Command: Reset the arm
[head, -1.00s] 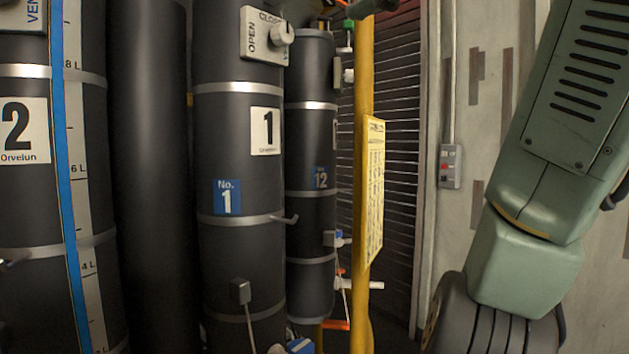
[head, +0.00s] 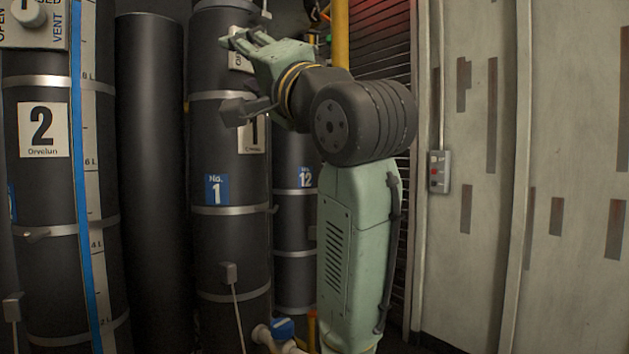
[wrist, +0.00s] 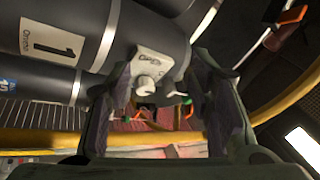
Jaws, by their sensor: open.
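My arm stands bent in the middle of the head view, and my gripper (head: 238,42) is at its upper left end, in front of the upper part of black tank 1 (head: 230,270). The gripper partly hides the tank's white valve plate, and the arm partly hides its "1" label. In the wrist view my gripper (wrist: 164,62) is open, its two fingers apart. The white valve plate with its round knob (wrist: 147,86) shows between the fingers, beyond them. I see nothing held. Whether a finger touches the tank I cannot tell.
Tank 2 (head: 42,190), with a blue strip, stands at the left, and a plain black cylinder (head: 152,200) stands between the tanks. Tank 12 (head: 296,230) is behind my arm. A yellow post (head: 341,40) rises behind it. The pale wall (head: 570,150) at right has free room before it.

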